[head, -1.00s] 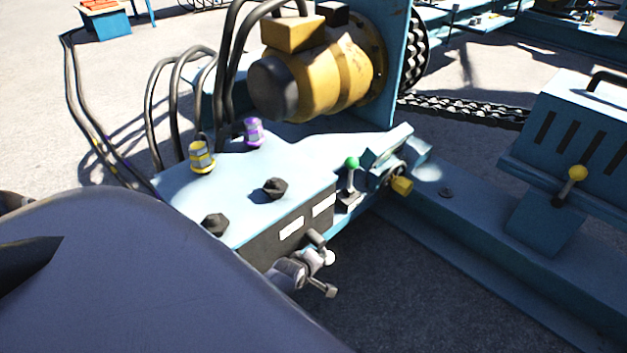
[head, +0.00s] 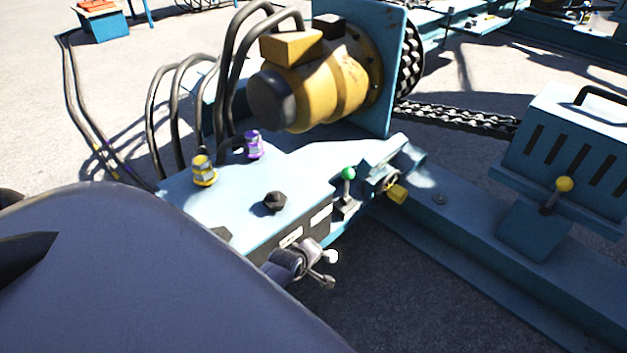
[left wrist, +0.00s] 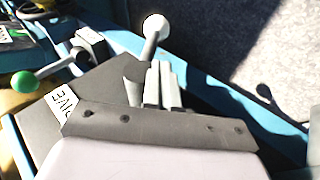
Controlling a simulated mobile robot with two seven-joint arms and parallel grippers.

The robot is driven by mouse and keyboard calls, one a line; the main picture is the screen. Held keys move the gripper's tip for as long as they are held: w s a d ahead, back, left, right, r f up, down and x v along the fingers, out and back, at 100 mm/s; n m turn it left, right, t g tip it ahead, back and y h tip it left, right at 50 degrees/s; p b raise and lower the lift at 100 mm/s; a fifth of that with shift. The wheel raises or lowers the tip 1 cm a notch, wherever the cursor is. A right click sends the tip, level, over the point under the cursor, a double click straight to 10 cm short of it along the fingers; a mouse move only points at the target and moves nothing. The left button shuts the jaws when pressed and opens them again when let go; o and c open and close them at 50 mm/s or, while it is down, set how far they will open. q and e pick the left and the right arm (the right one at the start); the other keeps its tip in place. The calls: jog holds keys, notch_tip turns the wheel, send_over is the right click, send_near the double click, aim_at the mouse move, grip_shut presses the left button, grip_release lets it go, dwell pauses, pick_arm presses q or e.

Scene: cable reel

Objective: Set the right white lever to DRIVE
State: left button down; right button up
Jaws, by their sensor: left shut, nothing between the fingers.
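A white lever knob (head: 332,256) shows at the front face of the blue control box (head: 250,215) in the head view. In the left wrist view the white lever (left wrist: 155,27) has a round knob and a grey shaft that runs down beside my fingers. My left gripper (head: 318,262) is shut and empty, right by this lever. In the left wrist view its fingertips (left wrist: 160,72) are just below the knob; I cannot tell whether they touch the shaft. A label (left wrist: 62,106), partly hidden, reads "IVE". A second white lever is not visible. My right gripper is out of view.
A green-knobbed lever (head: 348,174) and a yellow handle (head: 397,194) stand to the right of the box top. Purple (head: 253,145) and yellow (head: 204,170) fittings and black hoses stand behind. Open ground lies in front of the box.

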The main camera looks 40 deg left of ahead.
pick_arm(q)
notch_tip(320, 180, up, 12)
jog(key=p, duration=0.5)
jog(key=shift+w, duration=0.3)
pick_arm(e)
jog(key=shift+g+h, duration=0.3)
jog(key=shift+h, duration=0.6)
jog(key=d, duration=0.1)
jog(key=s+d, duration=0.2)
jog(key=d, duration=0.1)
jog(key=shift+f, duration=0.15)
pick_arm(q)
jog(key=shift+s+r, duration=0.1)
